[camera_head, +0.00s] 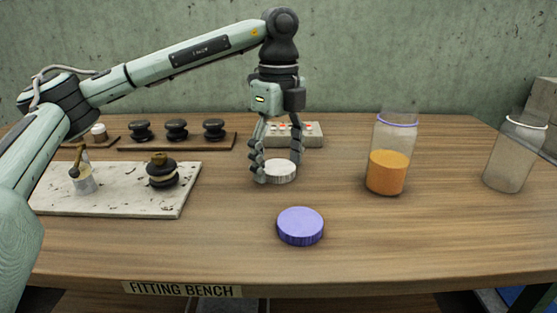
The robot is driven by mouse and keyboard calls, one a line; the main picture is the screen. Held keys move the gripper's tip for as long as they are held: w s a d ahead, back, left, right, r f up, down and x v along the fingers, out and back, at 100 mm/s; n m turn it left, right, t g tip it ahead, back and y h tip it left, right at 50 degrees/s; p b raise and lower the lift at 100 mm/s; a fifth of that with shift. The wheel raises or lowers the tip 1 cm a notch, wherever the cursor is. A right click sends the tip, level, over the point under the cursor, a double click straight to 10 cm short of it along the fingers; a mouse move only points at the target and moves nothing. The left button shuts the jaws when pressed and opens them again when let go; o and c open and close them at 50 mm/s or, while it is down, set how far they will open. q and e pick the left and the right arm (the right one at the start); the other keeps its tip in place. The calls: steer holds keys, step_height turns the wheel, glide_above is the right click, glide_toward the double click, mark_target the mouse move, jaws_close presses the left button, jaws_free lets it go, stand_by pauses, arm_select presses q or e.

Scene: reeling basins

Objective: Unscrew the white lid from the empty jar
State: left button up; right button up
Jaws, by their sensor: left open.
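The empty jar (508,165) stands clear and upright at the right of the bench, with a white ring at its neck and no lid on it. The white lid (281,173) lies flat on the bench near the middle, away from the jar. My left gripper (277,164) points down over the white lid with its fingers open, one at the lid's left side and one at its back right. I cannot tell whether the fingers touch it. My right gripper is not in view.
A jar with orange contents (386,172) and a purple neck ring stands between lid and empty jar. A purple lid (300,226) lies in front. A pale slab (120,203) with a brush and dark stacked discs is left. A grey button box (311,136) stands behind.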

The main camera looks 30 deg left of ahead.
mark_target(279, 167)
arm_select(q)
steer(key=shift+r, duration=0.1)
step_height(279, 167, up, 7)
steer(key=shift+r+p, duration=0.15)
steer(key=shift+p, duration=0.25)
steer(key=shift+r+p, duration=0.7)
steer(key=shift+r, duration=1.7)
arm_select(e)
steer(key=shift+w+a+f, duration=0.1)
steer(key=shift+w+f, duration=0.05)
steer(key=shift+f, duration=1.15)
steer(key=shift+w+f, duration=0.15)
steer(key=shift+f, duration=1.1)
